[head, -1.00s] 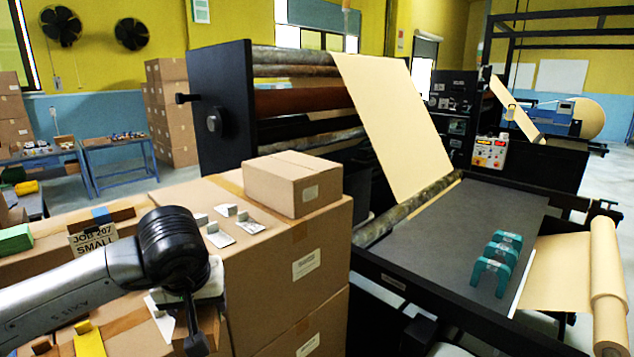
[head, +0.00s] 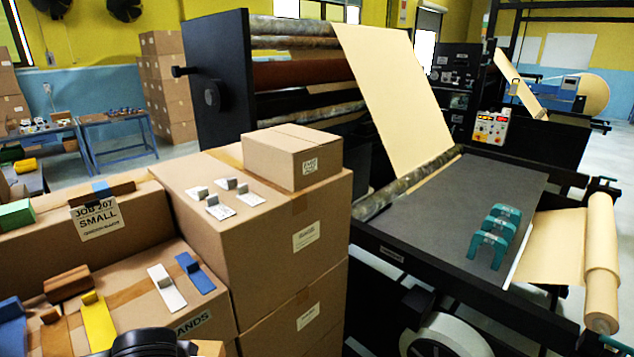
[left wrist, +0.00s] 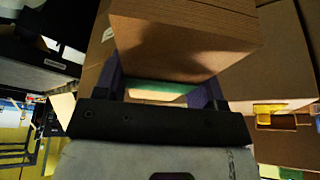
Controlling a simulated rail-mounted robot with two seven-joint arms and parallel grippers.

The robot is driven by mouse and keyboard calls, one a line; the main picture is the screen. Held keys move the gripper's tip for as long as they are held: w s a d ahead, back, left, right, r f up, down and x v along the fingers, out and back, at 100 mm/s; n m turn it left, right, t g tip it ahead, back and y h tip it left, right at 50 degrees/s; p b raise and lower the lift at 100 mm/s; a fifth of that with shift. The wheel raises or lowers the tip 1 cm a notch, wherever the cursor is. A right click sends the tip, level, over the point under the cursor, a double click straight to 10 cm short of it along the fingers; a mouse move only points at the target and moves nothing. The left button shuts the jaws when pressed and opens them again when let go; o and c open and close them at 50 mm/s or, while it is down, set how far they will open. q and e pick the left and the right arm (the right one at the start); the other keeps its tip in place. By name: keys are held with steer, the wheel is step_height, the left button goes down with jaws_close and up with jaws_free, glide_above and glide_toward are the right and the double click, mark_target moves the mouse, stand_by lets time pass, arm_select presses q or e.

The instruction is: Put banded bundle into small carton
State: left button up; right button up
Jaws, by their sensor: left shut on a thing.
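A layered brown block, apparently the banded bundle (left wrist: 185,45), fills the top of the left wrist view. My left gripper (left wrist: 163,88) is shut on it, a dark finger at each side. A green strip shows between the fingers; its exact join to the bundle is unclear. In the head view only the dark top of my left wrist and a bit of brown show at the bottom edge. A carton labelled JOB 207 SMALL (head: 130,222) stands at left; its inside is hidden. A brown bar with a blue piece lies along its top edge. My right gripper is out of view.
A taller carton stack (head: 245,240) carries a closed box (head: 292,158) and several small tabbed pieces. The roll machine (head: 440,215) stands at right with teal brackets.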

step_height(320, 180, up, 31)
steer(key=p, duration=3)
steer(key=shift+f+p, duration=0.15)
steer(key=shift+p, duration=0.2)
